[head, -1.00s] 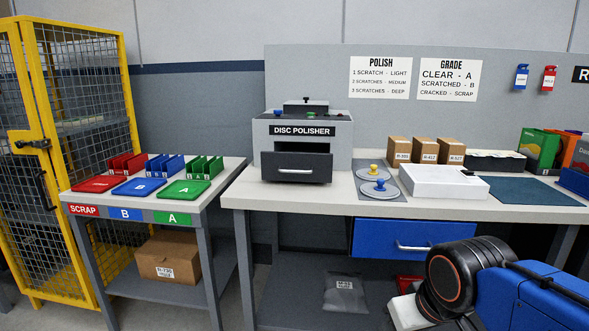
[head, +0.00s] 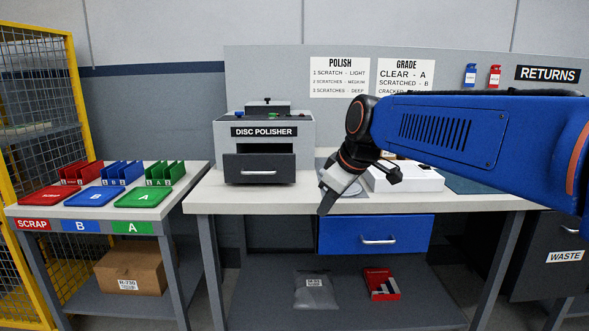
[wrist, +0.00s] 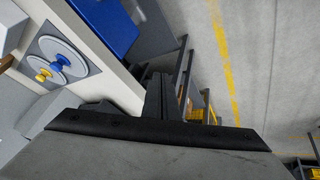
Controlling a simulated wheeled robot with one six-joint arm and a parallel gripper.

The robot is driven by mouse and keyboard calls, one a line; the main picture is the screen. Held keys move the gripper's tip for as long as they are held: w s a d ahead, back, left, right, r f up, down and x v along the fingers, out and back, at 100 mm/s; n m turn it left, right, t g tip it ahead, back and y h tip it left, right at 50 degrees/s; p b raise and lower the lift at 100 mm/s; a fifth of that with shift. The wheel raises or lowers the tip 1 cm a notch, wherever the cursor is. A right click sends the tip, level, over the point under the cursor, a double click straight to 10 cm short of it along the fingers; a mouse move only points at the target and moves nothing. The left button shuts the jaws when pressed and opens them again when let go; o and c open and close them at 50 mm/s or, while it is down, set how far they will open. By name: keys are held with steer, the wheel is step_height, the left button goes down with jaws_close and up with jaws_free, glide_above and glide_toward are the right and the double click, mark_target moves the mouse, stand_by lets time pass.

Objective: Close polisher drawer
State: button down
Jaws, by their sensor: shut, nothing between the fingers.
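The grey disc polisher (head: 265,132) stands on the workbench in the head view. Its dark drawer (head: 259,172), with a silver handle, sticks out at the front, with a dark gap above it. My gripper (head: 325,205) hangs over the bench's front edge, to the right of the drawer and apart from it, pointing down. It is shut and empty. Its fingers (wrist: 158,95) also show close together in the wrist view; the polisher drawer cannot be made out there.
A blue drawer (head: 375,235) sits under the bench. In the wrist view, round discs with blue and yellow knobs (wrist: 62,62) lie near the bench edge. A white box (head: 405,180) stands behind my arm. A side table (head: 190,185) with trays stands left.

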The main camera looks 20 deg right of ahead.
steer(key=w+d+r+n+t+y, duration=0.1)
steer(key=w+r+n, duration=0.25)
steer(key=w, duration=0.45)
steer(key=w+d+r+n, duration=0.1)
steer(key=w+r+n, duration=0.1)
steer(key=w+r, duration=0.5)
glide_toward(289, 177)
steer(key=f, duration=0.1)
steer(key=s+a+f, duration=0.2)
steer(key=shift+f, duration=0.1)
steer(key=w, duration=0.3)
steer(key=shift+d+f, duration=0.3)
steer(key=shift+d, duration=0.05)
steer(key=shift+w+d, duration=0.2)
steer(key=shift+w, duration=0.5)
